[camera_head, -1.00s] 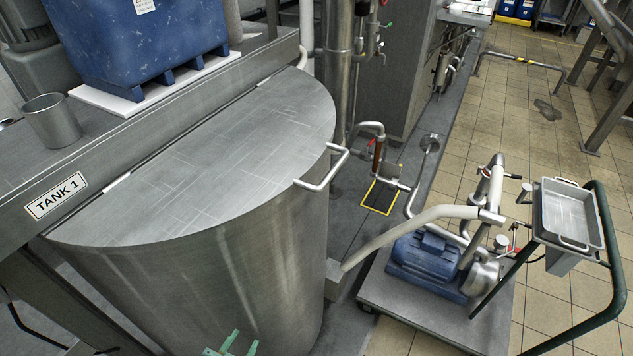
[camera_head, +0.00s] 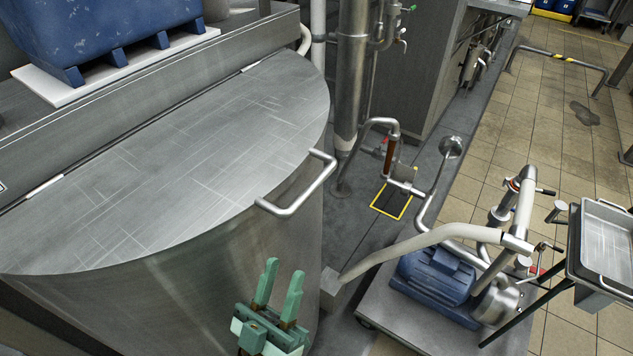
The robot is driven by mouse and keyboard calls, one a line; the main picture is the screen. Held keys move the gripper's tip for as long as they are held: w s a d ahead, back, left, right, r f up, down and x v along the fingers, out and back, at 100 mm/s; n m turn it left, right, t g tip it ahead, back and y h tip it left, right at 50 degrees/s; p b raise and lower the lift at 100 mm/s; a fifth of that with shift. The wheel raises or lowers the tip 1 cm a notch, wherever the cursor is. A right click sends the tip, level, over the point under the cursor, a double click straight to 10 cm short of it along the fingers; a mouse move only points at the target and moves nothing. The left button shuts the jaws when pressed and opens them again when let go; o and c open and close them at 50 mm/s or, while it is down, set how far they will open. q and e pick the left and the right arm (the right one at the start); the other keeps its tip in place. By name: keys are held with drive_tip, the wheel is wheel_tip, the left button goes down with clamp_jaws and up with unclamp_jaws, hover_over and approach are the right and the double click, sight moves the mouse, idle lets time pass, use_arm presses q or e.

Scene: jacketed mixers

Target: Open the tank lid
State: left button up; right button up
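The tank lid (camera_head: 170,165) is a flat, scratched steel half-round, lying shut on the tank (camera_head: 190,310). Its straight edge runs along a hinge line on the left. A bent steel bar handle (camera_head: 297,190) sticks out from the lid's curved right rim. My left gripper (camera_head: 281,283) is green, in front of the tank wall and below the handle in the picture. Its two fingers point up and stand apart, with nothing between them. It does not touch the handle. My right gripper is not in view.
A blue crate (camera_head: 105,35) stands on a white board on the ledge behind the lid. To the right, a trolley (camera_head: 420,320) carries a blue pump (camera_head: 432,275), a pale hose and a steel tray (camera_head: 608,245). Steel pipes (camera_head: 352,75) rise behind the tank.

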sight(307, 198)
use_arm(q)
drive_tip(key=p+x, duration=0.2)
drive_tip(key=x, duration=1.1)
drive_tip(key=shift+w+r, duration=0.1)
drive_tip(key=shift+w, duration=0.05)
drive_tip(key=shift+w+d+r, duration=0.2)
drive_tip(key=shift+w+r, duration=0.05)
drive_tip(key=shift+w, duration=0.1)
drive_tip(key=shift+r, duration=0.1)
clamp_jaws()
